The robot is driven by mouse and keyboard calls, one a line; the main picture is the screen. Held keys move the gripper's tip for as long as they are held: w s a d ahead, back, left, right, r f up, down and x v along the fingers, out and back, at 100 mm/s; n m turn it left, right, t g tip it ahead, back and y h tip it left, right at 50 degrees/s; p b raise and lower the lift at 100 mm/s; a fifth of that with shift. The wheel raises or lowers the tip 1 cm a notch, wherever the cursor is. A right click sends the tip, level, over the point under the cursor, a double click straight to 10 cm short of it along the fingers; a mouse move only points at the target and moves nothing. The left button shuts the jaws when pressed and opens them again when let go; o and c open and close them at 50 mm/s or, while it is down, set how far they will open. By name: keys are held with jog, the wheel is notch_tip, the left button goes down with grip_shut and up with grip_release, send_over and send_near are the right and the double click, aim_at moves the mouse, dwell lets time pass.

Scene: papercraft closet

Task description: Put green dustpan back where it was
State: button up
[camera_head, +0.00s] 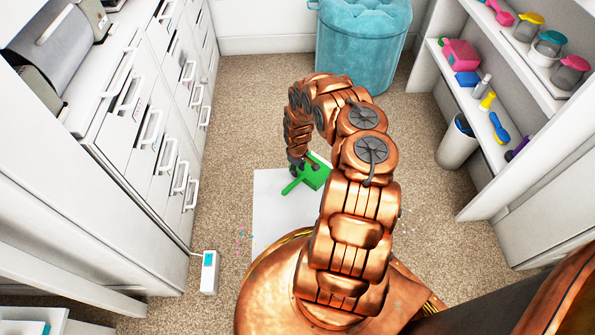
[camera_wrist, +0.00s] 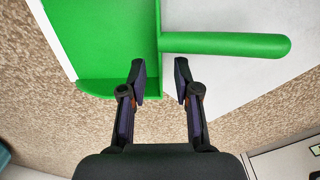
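The green dustpan (camera_head: 318,173) is at the far end of a white sheet (camera_head: 272,212) on the carpet, its handle pointing to the lower left. In the wrist view the dustpan's pan (camera_wrist: 105,40) fills the upper left and its handle runs to the right. My gripper (camera_wrist: 160,75) is open, with nothing between its two dark fingers. The fingertips point toward the base of the handle; I cannot tell whether they touch it. In the head view my gripper (camera_head: 303,165) is small and partly hidden beside the dustpan.
White drawers (camera_head: 135,115) line the left. Shelves (camera_head: 500,85) with coloured items stand on the right, beside a white bin (camera_head: 457,147). A teal pouf (camera_head: 362,50) is at the back. Small coloured bits (camera_head: 243,237) and a white device (camera_head: 209,272) lie left of the sheet.

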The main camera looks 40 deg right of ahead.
notch_tip(320, 180, up, 28)
jog(key=s+m+g+h+p, duration=0.1)
jog(key=s+g+p, duration=0.1)
jog(key=s+p, duration=0.15)
jog(key=s+a+r+m, duration=0.1)
jog(key=s+a+r, duration=0.2)
jog(key=a+r, duration=0.35)
jog(key=s+a+r+m, duration=0.1)
jog(key=s+a+r, duration=0.15)
jog(key=r, duration=0.65)
jog(key=s+a+r, duration=0.4)
jog(key=s+a, duration=0.3)
jog(key=s, duration=0.1)
jog(key=s+a+r+n+g+y, duration=0.1)
jog(key=s+a+r, duration=0.4)
jog(key=s+a, duration=0.2)
jog(key=s+a+r, duration=0.5)
jog(key=s+a, duration=0.2)
jog(key=s, duration=0.2)
jog(key=shift+s+n+g+p, duration=0.3)
jog(key=shift+g+p, duration=0.05)
jog(key=shift+g, duration=0.05)
jog(key=shift+a+r, duration=0.1)
jog(key=shift+r, duration=0.1)
